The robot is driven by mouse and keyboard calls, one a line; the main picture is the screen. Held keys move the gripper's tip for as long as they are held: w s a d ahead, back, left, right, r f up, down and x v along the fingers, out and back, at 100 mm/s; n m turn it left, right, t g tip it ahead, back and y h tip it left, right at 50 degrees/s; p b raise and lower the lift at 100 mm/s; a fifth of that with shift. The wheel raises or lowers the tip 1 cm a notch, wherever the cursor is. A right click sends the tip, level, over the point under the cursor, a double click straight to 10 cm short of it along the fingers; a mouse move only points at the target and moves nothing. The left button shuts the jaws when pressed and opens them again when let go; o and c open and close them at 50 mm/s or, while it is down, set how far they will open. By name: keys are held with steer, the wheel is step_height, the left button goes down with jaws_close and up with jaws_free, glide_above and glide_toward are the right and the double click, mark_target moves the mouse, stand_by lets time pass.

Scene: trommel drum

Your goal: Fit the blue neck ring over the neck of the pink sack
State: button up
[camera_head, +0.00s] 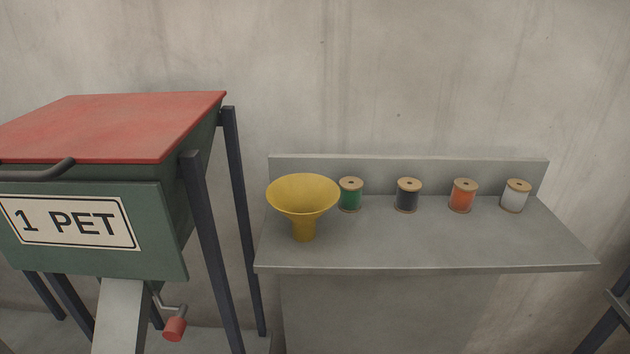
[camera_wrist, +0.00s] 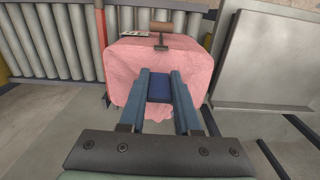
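The pink sack (camera_wrist: 125,70) stands ahead of my gripper in the wrist view, wide and crumpled. Its neck cannot be made out clearly. My gripper (camera_wrist: 160,84) points at the sack, with its two slate-blue fingers a small gap apart. A darker blue piece (camera_wrist: 160,91) fills that gap and touches both fingers. It appears to be the blue neck ring, seen as a block with no hole visible. It overlaps the sack in the picture; whether they touch cannot be told. The head view shows neither sack, ring nor gripper.
A brown-handled tool (camera_wrist: 160,46) and a pale label (camera_wrist: 133,33) show at the sack's top. Grey pipes (camera_wrist: 60,45) stand behind; a grey panel (camera_wrist: 265,60) is right. A grey bench (camera_head: 450,240) holds a yellow funnel (camera_head: 303,200) and several spools, beside a red-lidded green hopper (camera_head: 100,225).

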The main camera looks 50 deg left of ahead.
steer(key=o, duration=0.5)
step_height(320, 180, up, 13)
steer(key=shift+b, duration=0.35)
